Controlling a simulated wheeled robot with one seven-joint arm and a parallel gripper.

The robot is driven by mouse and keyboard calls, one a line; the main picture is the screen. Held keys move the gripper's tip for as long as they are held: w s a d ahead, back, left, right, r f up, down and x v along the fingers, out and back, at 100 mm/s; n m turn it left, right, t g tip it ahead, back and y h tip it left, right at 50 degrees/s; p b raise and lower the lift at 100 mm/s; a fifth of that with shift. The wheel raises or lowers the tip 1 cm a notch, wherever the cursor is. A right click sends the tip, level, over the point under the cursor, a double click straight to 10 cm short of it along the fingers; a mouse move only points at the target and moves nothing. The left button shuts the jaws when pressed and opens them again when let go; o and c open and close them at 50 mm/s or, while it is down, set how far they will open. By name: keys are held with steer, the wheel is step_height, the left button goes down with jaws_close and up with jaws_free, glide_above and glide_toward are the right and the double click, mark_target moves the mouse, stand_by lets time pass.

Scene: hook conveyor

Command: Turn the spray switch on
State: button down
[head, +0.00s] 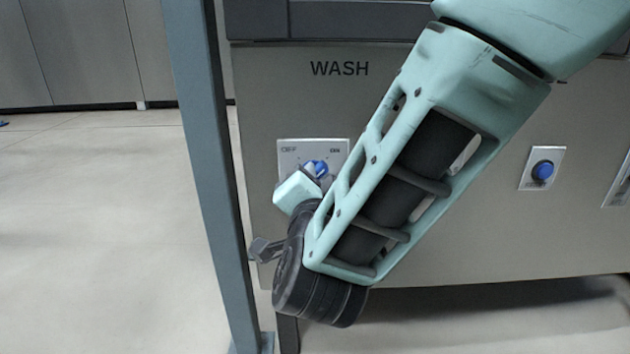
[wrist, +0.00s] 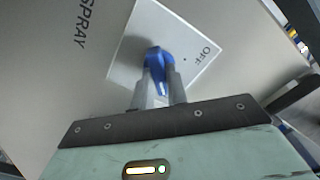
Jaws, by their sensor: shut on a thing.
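The spray switch is a blue knob (head: 321,167) on a light square plate (head: 289,153) low on the grey panel marked WASH. My gripper (wrist: 158,82) is shut on the knob, one finger on each side. In the head view my gripper (head: 313,176) and wrist cover part of the plate, and the knob's exact angle is unclear.
A blue-grey upright post (head: 205,150) stands close to the left of my wrist. A blue push button (head: 543,171) on its own plate is farther right on the panel. Another plate (head: 621,186) is cut by the right edge. Open floor (head: 90,230) lies left of the post.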

steer(key=shift+f, duration=0.1)
steer(key=c, duration=1.4)
jaws_free()
steer(key=s+p, duration=0.5)
steer(key=s, duration=1.2)
steer(key=shift+s+a, duration=0.25)
steer(key=shift+a, duration=0.05)
steer(key=shift+w, duration=0.1)
